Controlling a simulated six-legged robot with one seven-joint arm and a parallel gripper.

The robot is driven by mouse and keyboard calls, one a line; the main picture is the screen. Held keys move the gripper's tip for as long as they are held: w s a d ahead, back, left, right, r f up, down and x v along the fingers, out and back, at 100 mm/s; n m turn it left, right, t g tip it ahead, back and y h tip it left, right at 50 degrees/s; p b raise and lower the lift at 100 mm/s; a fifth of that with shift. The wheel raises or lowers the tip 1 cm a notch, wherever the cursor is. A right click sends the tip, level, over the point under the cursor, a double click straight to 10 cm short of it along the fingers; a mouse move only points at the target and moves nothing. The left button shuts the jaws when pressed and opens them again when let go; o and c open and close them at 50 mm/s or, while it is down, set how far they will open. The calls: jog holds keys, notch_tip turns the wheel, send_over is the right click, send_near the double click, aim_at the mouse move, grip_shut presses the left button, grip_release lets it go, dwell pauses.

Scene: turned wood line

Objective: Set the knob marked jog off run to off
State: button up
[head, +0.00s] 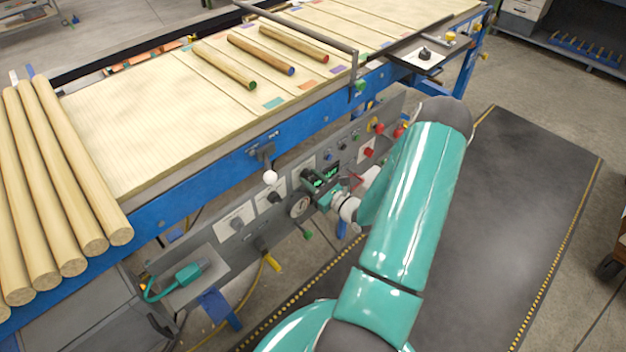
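The grey control panel (215,257) runs along the front of the blue-framed line. Dark knobs sit on pale label plates: a left knob (237,223), a knob to its right (274,198), and a black knob (425,53) on a separate plate at the far end. The lettering is too small to read, so I cannot tell which is marked jog off run. My gripper (322,197) is close to the panel, right of the left two knobs and beside a round gauge (300,206). Its fingertips are small and partly hidden, so its opening and any contact are unclear.
A yellow-handled lever (272,262) hangs below. The dark floor mat (500,220) is clear.

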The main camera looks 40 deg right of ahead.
jog(key=shift+m, duration=0.4)
jog(key=m, duration=0.7)
jog(key=shift+m, duration=0.4)
dwell(0.4)
jog(key=o, duration=1)
jog(key=shift+s, duration=0.1)
jog(key=s, duration=1.3)
jog(key=shift+s+d, duration=0.15)
jog(key=shift+s, duration=0.15)
